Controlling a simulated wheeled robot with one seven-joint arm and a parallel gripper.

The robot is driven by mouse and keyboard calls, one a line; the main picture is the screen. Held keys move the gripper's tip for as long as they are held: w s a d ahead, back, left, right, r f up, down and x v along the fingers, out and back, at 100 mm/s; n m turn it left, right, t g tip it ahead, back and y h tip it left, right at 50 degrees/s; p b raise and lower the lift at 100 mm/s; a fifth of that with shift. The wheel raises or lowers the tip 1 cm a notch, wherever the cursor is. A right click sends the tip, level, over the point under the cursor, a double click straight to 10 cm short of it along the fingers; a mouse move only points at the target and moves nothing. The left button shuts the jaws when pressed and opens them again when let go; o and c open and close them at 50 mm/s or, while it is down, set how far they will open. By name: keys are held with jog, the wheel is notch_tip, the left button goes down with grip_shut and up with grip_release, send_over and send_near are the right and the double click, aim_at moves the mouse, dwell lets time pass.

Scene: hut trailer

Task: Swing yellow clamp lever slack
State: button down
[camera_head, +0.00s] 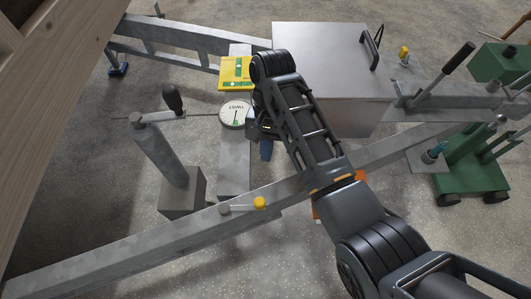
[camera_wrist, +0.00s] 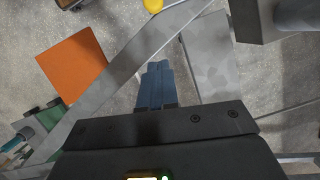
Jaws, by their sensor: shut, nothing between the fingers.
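The yellow clamp lever is a thin rod with a yellow ball knob (camera_head: 259,203), lying along the grey frame beam (camera_head: 130,239) in the head view. Its rod runs left from the knob to a small grey pivot. In the wrist view a yellow knob (camera_wrist: 153,5) shows at the top edge, partly cut off. My gripper (camera_head: 266,150) points down over the grey cross member, beyond the beam and apart from the knob. Its blue fingers (camera_wrist: 156,82) are together and empty in the wrist view.
A round TWIST dial (camera_head: 236,114) and a yellow box (camera_head: 237,74) stand close left of my arm. A black-knobbed lever (camera_head: 172,98) tops a grey post at left. A big metal box (camera_head: 325,60) is behind; a green cart (camera_head: 475,170) stands right.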

jog(key=shift+s+a+f+p, duration=0.25)
jog(key=shift+s+f, duration=0.75)
jog(key=shift+f, duration=0.25)
jog(key=shift+s+a+f+p, duration=0.2)
jog(key=shift+s+f+p, duration=0.1)
jog(key=shift+s+f, duration=0.8)
jog(key=shift+s+a+f+p, duration=0.25)
jog(key=shift+s+f, duration=0.6)
jog(key=shift+f, duration=0.5)
